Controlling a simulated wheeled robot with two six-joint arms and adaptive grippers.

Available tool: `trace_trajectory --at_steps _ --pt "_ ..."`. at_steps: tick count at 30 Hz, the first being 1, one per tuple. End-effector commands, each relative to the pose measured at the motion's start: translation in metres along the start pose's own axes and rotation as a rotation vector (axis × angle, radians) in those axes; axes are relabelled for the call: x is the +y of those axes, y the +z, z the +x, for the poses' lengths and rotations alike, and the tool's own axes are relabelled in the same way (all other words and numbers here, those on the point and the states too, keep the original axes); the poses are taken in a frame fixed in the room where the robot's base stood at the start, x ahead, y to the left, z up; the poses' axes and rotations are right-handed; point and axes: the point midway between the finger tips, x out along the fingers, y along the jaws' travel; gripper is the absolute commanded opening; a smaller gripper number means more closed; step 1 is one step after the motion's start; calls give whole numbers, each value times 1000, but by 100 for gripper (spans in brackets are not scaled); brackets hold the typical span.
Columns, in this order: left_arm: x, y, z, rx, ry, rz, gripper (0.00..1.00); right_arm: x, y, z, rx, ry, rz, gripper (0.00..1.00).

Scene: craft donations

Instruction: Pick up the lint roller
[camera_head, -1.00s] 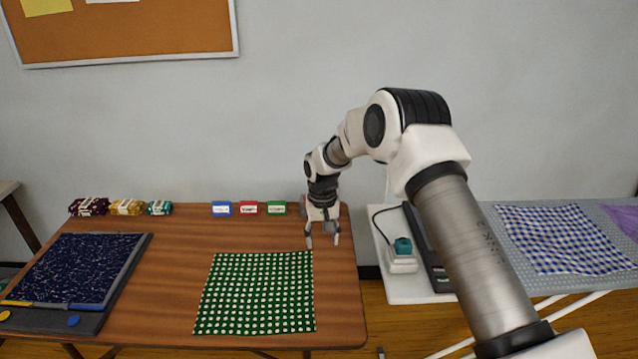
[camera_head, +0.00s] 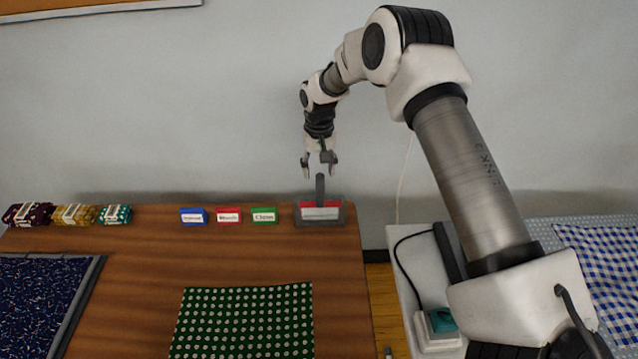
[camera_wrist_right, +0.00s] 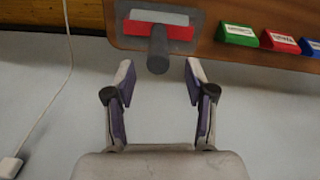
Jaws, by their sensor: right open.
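The lint roller (camera_head: 320,203) sits at the back right corner of the wooden table, with a dark grey upright handle, a red part and a pale roller in a grey rest. It also shows at the top of the right wrist view (camera_wrist_right: 157,48), handle end towards the camera. My right gripper (camera_head: 319,170) is open and empty. Its fingertips are around or just above the handle's top in the head view; in the right wrist view the handle shows between and just ahead of the fingers (camera_wrist_right: 160,72). Contact cannot be told. My left gripper is not in view.
Blue, red (camera_head: 229,215) and green (camera_head: 264,215) label blocks stand left of the roller. Fabric bundles (camera_head: 73,214) lie farther left. A green dotted cloth (camera_head: 245,325) lies in front. The wall is close behind; a side stand (camera_head: 405,290) with a cord is at right.

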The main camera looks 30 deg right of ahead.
Motion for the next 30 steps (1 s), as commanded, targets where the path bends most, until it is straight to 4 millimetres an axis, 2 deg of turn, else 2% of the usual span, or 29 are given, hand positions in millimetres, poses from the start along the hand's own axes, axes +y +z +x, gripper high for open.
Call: trace_trajectory --at_steps 8,11,15,21,22,26,27,30 --pt "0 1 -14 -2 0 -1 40 1 0 34 -4 2 0 55" --pt "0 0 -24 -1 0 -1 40 3 0 51 -4 3 0 55" --pt "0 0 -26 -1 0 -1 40 3 -1 74 -2 1 0 55" --pt "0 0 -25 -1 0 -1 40 2 -1 77 0 0 0 55" --pt "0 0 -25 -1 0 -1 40 2 -1 77 0 0 0 51" --pt "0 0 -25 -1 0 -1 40 2 -1 77 0 0 0 5" --pt "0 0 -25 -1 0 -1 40 2 -1 77 -1 0 0 0" --pt "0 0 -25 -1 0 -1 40 2 -1 77 -1 0 0 0"
